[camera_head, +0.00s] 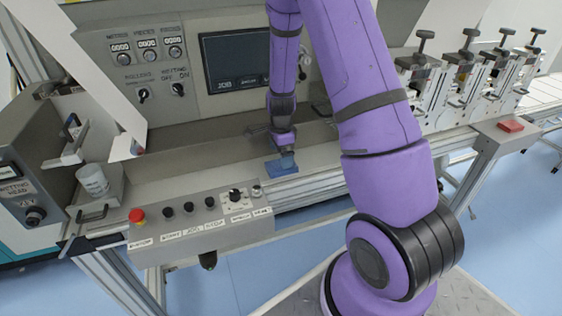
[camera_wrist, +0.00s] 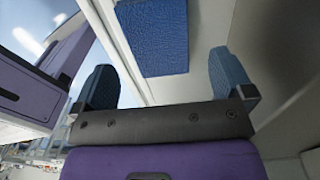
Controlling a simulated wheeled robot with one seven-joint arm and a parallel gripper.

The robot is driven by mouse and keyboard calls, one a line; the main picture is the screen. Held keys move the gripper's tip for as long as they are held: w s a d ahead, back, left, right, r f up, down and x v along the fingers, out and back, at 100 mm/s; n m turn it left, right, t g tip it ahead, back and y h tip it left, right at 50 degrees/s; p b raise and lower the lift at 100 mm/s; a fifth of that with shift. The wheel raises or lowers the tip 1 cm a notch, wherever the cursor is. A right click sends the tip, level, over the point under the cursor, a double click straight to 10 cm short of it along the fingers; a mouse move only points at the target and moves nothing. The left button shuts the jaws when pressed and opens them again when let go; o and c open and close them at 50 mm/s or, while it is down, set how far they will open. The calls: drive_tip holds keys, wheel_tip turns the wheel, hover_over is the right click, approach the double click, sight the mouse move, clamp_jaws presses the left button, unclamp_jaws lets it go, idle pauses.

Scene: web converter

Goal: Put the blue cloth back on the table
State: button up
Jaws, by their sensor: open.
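The blue cloth (camera_head: 276,168) lies flat on the machine's grey table (camera_head: 190,181), close to its front edge, below the dark screen. In the wrist view the cloth (camera_wrist: 150,40) is a textured blue rectangle beyond and between the fingers. My gripper (camera_head: 287,155) points down just above the cloth, and its fingers hide part of it. In the wrist view my gripper (camera_wrist: 162,62) has its two blue fingers spread wide with nothing between them. The gap in height between fingertips and cloth is hard to judge.
A button panel with a red emergency stop (camera_head: 137,215) stands in front of the table on the left. A white cup (camera_head: 92,179) is at the left end. The screen (camera_head: 233,62) is behind my gripper. A red object (camera_head: 510,126) lies at the right.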

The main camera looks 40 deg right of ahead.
drive_tip(key=s+a+r+n+t, duration=0.1)
drive_tip(key=s+a+r+n, duration=0.2)
drive_tip(key=r, duration=0.6)
drive_tip(key=s+a+r+n+t, duration=0.1)
drive_tip(key=s+a+r+n, duration=0.2)
drive_tip(key=r, duration=0.6)
drive_tip(key=s+a+r+n+t, duration=0.1)
drive_tip(key=s+a+r+n, duration=0.2)
drive_tip(key=r, duration=0.6)
drive_tip(key=s+a+r+n, duration=0.1)
drive_tip(key=s+r+n, duration=0.1)
drive_tip(key=s+n, duration=0.2)
drive_tip(key=s+a+r+n+t, duration=0.1)
drive_tip(key=s+r+n, duration=0.2)
drive_tip(key=s, duration=0.4)
drive_tip(key=s+a+r+n+t, duration=0.1)
drive_tip(key=s+a+r+n, duration=0.1)
drive_tip(key=s+n, duration=0.3)
drive_tip(key=shift+s+r, duration=0.7)
drive_tip(key=shift+s, duration=0.1)
